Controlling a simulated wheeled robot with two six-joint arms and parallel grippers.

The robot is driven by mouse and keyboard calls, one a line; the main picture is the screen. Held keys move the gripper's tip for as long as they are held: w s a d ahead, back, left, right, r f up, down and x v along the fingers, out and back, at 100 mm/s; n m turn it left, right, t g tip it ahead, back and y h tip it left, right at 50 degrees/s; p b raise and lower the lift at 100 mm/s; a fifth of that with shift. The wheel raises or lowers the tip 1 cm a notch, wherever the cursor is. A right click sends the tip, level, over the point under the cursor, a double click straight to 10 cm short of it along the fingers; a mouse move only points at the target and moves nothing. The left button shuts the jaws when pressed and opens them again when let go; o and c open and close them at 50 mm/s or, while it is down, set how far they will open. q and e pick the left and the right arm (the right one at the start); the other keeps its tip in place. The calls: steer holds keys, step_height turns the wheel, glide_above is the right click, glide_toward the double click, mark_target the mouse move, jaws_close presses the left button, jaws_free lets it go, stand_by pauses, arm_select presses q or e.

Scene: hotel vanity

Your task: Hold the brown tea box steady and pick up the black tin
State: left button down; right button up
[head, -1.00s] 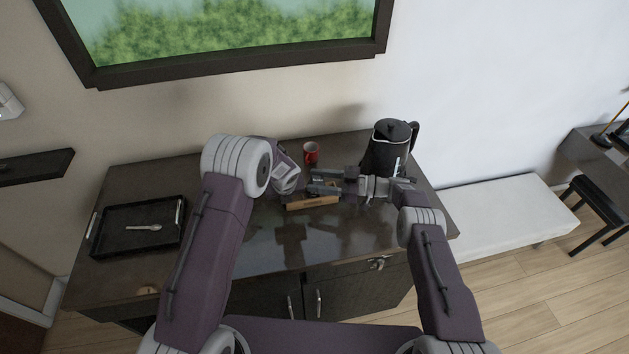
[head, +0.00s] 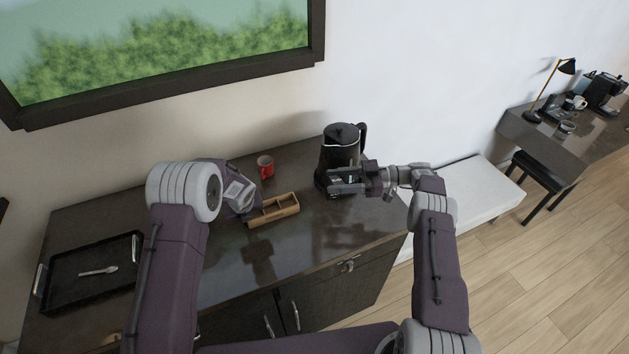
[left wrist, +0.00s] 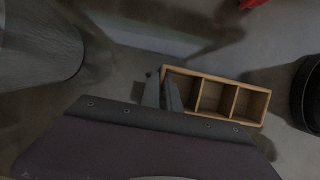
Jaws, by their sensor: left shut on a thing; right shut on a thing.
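The brown tea box (head: 274,209) is a light wooden tray with open compartments on the dark counter, right of my left wrist. In the left wrist view, the box (left wrist: 236,84) shows empty compartments, and my left gripper (left wrist: 167,92) is shut on its left end wall. The left fingers are hardly visible in the head view. My right gripper (head: 335,182) is above the counter, right of the box and in front of the kettle. It is shut on a small dark thing, which I take as the black tin; the fingers and dark background mostly hide it.
A black kettle (head: 341,152) stands close behind my right gripper. A red mug (head: 265,167) stands behind the box. A black tray (head: 92,290) with a spoon (head: 99,271) lies at the left. The front middle of the counter is clear.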

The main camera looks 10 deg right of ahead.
mark_target(336, 180)
steer(key=shift+s+d+r+h, duration=0.1)
steer(key=shift+d+r+h, duration=0.2)
steer(key=shift+d+h, duration=0.3)
steer(key=shift+s+d+r+h, duration=0.1)
steer(key=shift+d+r+h, duration=0.3)
steer(key=shift+d, duration=0.4)
steer(key=shift+s+d+r+h, duration=0.1)
steer(key=shift+d+r+h, duration=0.15)
steer(key=shift+d+h, duration=0.35)
arm_select(q)
steer(key=c, duration=1.5)
jaws_free()
arm_select(e)
steer(key=shift+w, duration=0.1)
arm_select(q)
steer(key=v, duration=1.2)
